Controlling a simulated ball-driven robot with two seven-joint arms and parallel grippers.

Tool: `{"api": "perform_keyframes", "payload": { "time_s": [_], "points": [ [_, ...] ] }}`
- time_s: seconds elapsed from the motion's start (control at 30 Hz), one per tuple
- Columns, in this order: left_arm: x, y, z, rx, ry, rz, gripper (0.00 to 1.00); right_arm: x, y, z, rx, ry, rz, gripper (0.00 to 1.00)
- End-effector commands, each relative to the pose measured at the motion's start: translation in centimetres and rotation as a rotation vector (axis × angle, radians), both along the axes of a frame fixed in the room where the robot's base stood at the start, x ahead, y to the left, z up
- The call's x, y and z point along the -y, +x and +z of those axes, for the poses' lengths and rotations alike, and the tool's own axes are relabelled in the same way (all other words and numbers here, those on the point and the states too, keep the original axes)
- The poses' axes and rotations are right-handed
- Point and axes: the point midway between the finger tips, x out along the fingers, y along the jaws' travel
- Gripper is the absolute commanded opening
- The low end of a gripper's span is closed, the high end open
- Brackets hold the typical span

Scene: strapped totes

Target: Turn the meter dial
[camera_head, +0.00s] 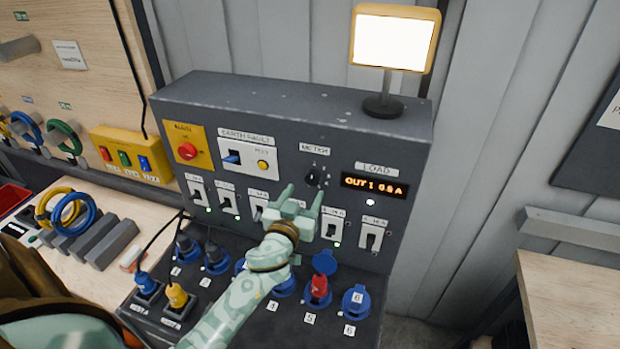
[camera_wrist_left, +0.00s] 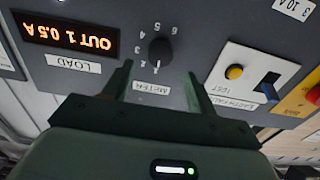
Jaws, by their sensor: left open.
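The meter dial (camera_head: 313,177) is a small black knob on the grey panel, under the METER label. It also shows in the left wrist view (camera_wrist_left: 160,51), upside down, with numbers around it. My left gripper (camera_head: 303,192) is open and empty, just below and in front of the dial. In the left wrist view its two fingers (camera_wrist_left: 158,72) stand apart, on either side of the dial's line, with the knob just beyond the tips; I see no contact. The orange display (camera_head: 374,186) reads OUT 1 0.5 A. My right gripper is not in view.
Switches (camera_head: 228,200) line the panel below the dial, partly behind my left gripper. The earth fault block (camera_head: 248,158) and red main knob (camera_head: 187,151) are to the left. Plugs and blue sockets (camera_head: 355,302) fill the lower shelf. A lit screen (camera_head: 394,40) stands on top.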

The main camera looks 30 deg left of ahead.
Motion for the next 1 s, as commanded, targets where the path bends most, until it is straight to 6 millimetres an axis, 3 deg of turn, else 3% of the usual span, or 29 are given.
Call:
{"api": "perform_keyframes", "payload": {
  "time_s": [0.1,0.23,0.63,0.67,0.8,1.0],
  "points": [
    [-0.6,2.5,0.1,0.0,0.003,0.001,0.58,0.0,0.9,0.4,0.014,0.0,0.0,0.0],
    [-1.0,4.2,0.0,0.001,0.001,0.0,0.58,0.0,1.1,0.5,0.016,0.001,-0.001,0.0],
    [-1.3,5.3,-0.1,-0.001,0.0,0.0,0.58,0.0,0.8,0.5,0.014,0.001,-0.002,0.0],
    [-1.3,5.2,-0.1,-0.001,0.0,0.0,0.55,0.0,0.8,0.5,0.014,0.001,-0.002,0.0],
    [-1.3,5.2,-0.1,-0.001,0.0,0.0,0.16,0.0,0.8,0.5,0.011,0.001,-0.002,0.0],
    [-1.2,5.2,-0.1,-0.001,0.004,0.0,0.14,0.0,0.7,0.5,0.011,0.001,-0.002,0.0]
  ]
}}
